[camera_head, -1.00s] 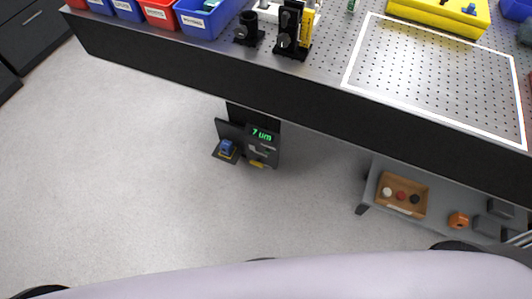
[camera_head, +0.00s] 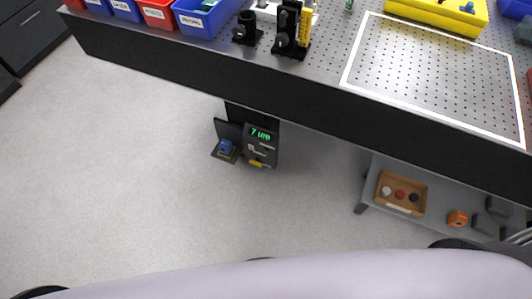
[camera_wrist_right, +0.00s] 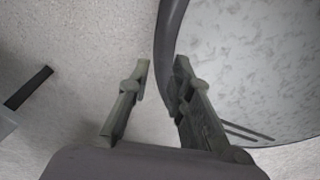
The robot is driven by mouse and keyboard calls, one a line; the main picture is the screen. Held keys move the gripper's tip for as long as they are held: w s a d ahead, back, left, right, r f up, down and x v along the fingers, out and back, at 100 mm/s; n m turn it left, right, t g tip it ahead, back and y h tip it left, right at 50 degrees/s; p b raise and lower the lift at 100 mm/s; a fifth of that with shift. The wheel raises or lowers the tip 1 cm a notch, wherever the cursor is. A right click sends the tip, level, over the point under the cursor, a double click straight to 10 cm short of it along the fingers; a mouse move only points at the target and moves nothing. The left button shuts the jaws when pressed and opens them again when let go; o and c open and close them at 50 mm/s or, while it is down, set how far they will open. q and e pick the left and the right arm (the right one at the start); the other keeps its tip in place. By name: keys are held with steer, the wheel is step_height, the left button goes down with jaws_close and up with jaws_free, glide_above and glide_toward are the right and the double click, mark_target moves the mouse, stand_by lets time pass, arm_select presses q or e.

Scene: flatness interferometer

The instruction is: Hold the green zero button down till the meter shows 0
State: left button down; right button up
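The meter (camera_head: 262,146) is a dark upright box under the bench in the head view. Its green display (camera_head: 261,134) appears to read 7 um. A yellow patch shows near its foot. I cannot make out the green zero button on it; it is too small or hidden. My right gripper (camera_wrist_right: 162,72) shows in the right wrist view, its two fingers apart with nothing held between them. The meter is not in that view. My left gripper is not in view.
A perforated bench top (camera_head: 430,75) with bins and a yellow case (camera_head: 437,14) lies above the meter. A blue item (camera_head: 226,147) on a dark stand is left of the meter. A low shelf (camera_head: 433,207) holds a wooden tray (camera_head: 383,203). The left floor is clear.

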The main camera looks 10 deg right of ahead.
jaws_close()
steer(key=shift+d, duration=0.1)
stand_by(1.1)
